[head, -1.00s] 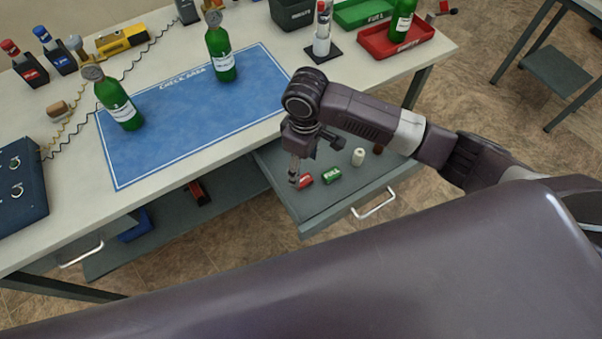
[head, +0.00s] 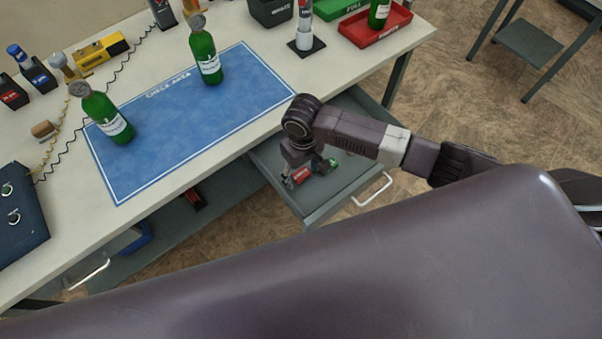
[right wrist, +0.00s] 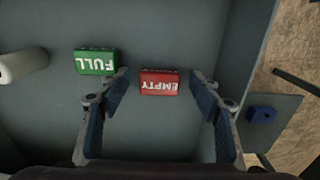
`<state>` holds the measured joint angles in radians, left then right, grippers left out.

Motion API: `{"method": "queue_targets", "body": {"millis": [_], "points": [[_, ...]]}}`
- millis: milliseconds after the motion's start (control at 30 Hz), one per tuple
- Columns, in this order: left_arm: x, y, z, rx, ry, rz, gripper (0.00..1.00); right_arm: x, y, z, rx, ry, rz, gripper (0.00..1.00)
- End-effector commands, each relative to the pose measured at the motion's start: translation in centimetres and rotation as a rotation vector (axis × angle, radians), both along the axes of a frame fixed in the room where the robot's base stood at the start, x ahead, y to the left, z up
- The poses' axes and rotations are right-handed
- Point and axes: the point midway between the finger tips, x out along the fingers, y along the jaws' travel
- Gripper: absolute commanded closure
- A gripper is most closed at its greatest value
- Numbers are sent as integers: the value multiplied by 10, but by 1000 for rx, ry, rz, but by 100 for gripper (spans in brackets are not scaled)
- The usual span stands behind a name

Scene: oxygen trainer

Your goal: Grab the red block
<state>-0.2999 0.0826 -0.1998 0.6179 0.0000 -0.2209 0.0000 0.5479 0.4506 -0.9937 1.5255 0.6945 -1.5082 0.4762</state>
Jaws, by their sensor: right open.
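The red block (right wrist: 160,82), labelled EMPTY, lies on the floor of the open drawer (head: 345,181). It also shows in the head view (head: 301,175), partly covered by my right gripper. In the right wrist view my right gripper (right wrist: 160,88) is open, with one finger on each side of the red block and gaps on both sides. In the head view my right gripper (head: 292,181) is low over the drawer, close to the block. Its height above the drawer floor is hard to tell. My left gripper is out of view.
A green FULL block (right wrist: 97,62) lies just left of the red block, close to a finger. A white cylinder (right wrist: 22,66) lies farther left. The drawer wall (right wrist: 250,55) is on the right. The blue check mat (head: 190,125) with green bottles is on the table above.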

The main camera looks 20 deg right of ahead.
Motion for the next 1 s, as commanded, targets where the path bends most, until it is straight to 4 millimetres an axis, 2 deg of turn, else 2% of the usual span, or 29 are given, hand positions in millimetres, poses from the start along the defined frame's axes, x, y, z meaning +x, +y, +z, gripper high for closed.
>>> {"method": "queue_targets", "body": {"millis": [100, 233, 567, 833, 1000], "points": [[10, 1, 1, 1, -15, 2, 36, 0, 0, -2, -1, 0, 0, 42], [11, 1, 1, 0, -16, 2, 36, 0, 0, -2, -1, 0, 0, 43], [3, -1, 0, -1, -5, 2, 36, 0, -1, -1, 0, 0, 0, 79], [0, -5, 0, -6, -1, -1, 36, 0, 0, 0, 0, 0, 0, 80], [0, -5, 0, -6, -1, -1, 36, 1, 0, 11, 2, -2, 0, 80]]}}
